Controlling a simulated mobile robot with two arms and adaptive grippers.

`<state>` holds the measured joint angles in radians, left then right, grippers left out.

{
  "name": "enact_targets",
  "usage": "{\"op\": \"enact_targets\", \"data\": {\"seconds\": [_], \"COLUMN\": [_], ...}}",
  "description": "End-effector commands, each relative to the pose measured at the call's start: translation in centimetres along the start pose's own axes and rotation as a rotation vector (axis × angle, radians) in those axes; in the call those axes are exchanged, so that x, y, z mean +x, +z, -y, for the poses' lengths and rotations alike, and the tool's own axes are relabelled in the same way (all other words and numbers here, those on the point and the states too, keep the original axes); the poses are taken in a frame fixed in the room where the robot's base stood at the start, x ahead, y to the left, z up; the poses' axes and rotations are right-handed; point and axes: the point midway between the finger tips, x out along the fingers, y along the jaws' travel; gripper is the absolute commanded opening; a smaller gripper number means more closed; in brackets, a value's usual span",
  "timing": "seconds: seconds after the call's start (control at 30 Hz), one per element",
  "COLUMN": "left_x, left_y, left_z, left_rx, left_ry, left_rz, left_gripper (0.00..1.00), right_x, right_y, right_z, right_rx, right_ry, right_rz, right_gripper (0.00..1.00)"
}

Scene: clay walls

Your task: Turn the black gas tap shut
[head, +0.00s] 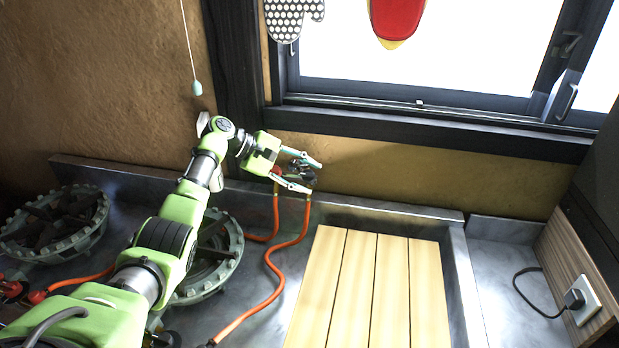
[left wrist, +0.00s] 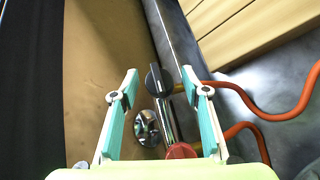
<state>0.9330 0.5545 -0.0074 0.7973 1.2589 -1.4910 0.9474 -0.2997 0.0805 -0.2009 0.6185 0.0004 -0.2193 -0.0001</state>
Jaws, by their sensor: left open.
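The black gas tap (left wrist: 156,79) shows in the left wrist view, on a metal pipe by the wall, with an orange hose leading off to the right. It lies between the fingertips of my left gripper (left wrist: 160,72), which is open with a finger on either side. I cannot tell whether the fingers touch it. A red tap (left wrist: 182,152) sits on the same pipe, nearer the palm. In the head view my left gripper (head: 313,177) reaches the pipe by the wall, and its fingers partly hide the black tap (head: 302,172). My right gripper is not in view.
Orange hoses (head: 273,268) run over the metal counter to the burner rings (head: 222,258). A slatted wooden board (head: 370,290) lies right of the hoses. The window sill (head: 430,128) is above the pipe. A pull cord (head: 196,88) hangs at the left.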

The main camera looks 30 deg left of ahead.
Motion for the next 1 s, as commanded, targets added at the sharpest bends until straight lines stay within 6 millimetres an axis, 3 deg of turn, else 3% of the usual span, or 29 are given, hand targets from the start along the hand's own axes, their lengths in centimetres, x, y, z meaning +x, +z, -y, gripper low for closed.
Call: {"op": "enact_targets", "data": {"seconds": [0.3, 0.5, 0.67, 1.0], "left_x": [-6.8, -9.7, -10.7, -10.7], "left_y": [-0.1, -0.1, 0.0, 0.0], "left_z": [0.0, 0.0, 0.0, 0.0], "left_rx": [0.001, 0.001, 0.001, 0.001], "left_ry": [0.0, -0.001, -0.001, -0.001], "left_rz": [-0.004, -0.001, -0.001, 0.0], "left_gripper": [0.42, 0.42, 0.42, 0.42], "right_x": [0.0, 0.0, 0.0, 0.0], "right_y": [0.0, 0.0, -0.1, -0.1], "right_z": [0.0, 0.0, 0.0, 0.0], "right_rx": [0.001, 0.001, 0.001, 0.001], "right_ry": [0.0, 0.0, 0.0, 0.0], "right_rz": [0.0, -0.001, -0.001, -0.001], "right_gripper": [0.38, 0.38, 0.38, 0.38]}}
